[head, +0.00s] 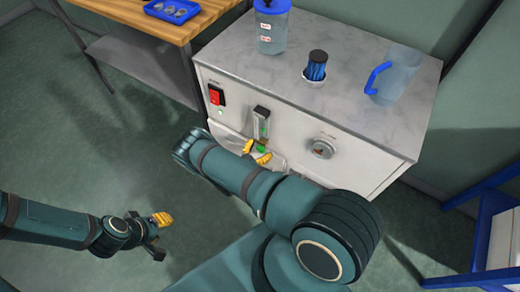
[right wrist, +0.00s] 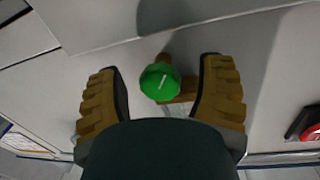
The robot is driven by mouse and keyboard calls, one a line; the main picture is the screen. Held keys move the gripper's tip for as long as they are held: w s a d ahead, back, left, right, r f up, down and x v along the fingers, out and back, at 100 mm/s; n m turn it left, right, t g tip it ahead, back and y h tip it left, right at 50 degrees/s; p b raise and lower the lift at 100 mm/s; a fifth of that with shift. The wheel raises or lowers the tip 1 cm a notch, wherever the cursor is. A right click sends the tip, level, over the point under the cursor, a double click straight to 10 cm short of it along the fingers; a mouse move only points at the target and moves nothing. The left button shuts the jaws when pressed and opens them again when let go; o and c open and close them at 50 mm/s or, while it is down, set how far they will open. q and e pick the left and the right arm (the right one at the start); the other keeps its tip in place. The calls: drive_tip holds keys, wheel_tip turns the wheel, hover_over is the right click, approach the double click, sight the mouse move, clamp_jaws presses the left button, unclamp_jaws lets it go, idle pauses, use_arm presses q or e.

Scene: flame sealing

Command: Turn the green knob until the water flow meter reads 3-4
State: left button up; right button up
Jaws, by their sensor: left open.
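The green knob (head: 262,149) is on the front of the white machine, just below the upright water flow meter (head: 261,122). The meter's reading is too small to make out. My right gripper (head: 256,152) is at the knob, its yellow fingertips on either side of it. In the right wrist view the knob (right wrist: 160,82), with a white mark on its face, sits between the two open fingers, with a gap on each side. My left gripper (head: 158,232) is open and empty, low over the floor at the left, away from the machine.
The machine's marble top (head: 335,98) holds a blue-lidded bottle (head: 272,32), a blue ribbed piece (head: 316,67) and a clear jug (head: 398,76). A red switch (head: 215,96) and a round gauge (head: 322,147) flank the flow meter. A wooden table (head: 140,20) stands at upper left.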

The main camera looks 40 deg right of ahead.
drive_tip(key=shift+a, duration=0.1)
drive_tip(key=v, duration=1.2)
